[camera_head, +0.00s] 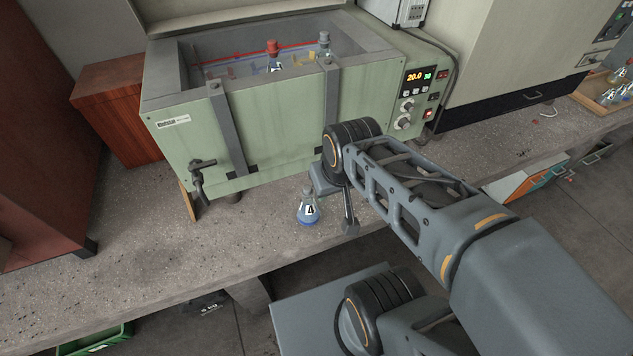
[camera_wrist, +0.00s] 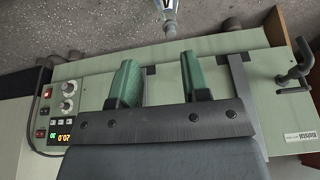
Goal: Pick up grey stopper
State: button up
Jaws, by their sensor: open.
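A grey stopper (camera_head: 324,38) tops a vessel inside the green water bath (camera_head: 270,110), at the right of its tank. A flask with blue liquid and a black-and-white label (camera_head: 308,210) stands upright on the bench in front of the bath; it also shows at the top of the wrist view (camera_wrist: 168,12). My gripper (camera_wrist: 157,62) is open and empty, its two green fingers apart over the bath's front panel in the wrist view. In the head view it is largely hidden by my arm, just right of the flask.
A red stopper (camera_head: 272,47) is in the bath left of the grey one. Vertical straps and a tap (camera_head: 202,175) stand on the bath's front, a control panel (camera_head: 418,95) at its right. The speckled bench (camera_head: 130,235) is clear at left.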

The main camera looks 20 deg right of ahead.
aim_at(307, 192)
jog(key=i, duration=0.1)
jog(key=u, duration=3.4)
jog(key=k, duration=1.75)
jog(key=z, duration=1.1)
jog(key=i, duration=0.5)
jog(key=u, duration=0.05)
